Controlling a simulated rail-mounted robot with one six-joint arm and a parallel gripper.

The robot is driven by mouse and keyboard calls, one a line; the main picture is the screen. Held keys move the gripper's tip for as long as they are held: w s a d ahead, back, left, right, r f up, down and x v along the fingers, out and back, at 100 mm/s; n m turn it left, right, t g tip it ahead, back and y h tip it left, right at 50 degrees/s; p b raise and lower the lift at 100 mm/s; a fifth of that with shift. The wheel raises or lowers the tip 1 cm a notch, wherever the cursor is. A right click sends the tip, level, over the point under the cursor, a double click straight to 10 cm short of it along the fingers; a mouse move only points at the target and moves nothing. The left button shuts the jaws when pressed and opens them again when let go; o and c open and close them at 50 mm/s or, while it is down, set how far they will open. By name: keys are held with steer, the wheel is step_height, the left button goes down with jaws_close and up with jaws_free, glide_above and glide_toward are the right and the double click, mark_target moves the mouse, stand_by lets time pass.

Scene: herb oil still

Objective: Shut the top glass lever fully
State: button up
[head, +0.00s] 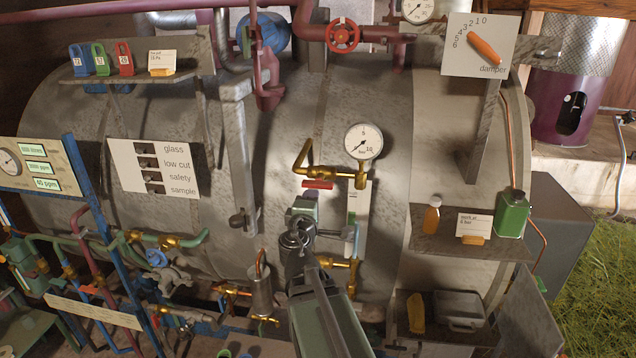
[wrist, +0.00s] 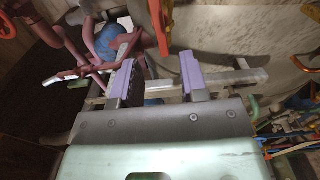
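The gauge glass (head: 352,215) stands upright at the middle of the boiler in the head view, between brass fittings. The top lever (head: 318,185) is red and lies about level, left of the upper brass fitting (head: 345,172). My gripper (head: 304,206) is just below the red lever in the head view; its fingers cannot be made out there, nor can I tell whether it touches. In the wrist view my gripper (wrist: 161,76) shows two purple fingers, apart, with no object clearly held. I cannot surely identify the lever there.
A round pressure gauge (head: 363,142) sits above the glass. The lower brass fitting (head: 340,263) is close to my arm. A shelf (head: 425,243) with bottles is to the right.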

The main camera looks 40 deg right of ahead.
mark_target(317, 187)
steer(key=x, duration=0.9)
steer(key=shift+w+d, duration=0.25)
jaws_close()
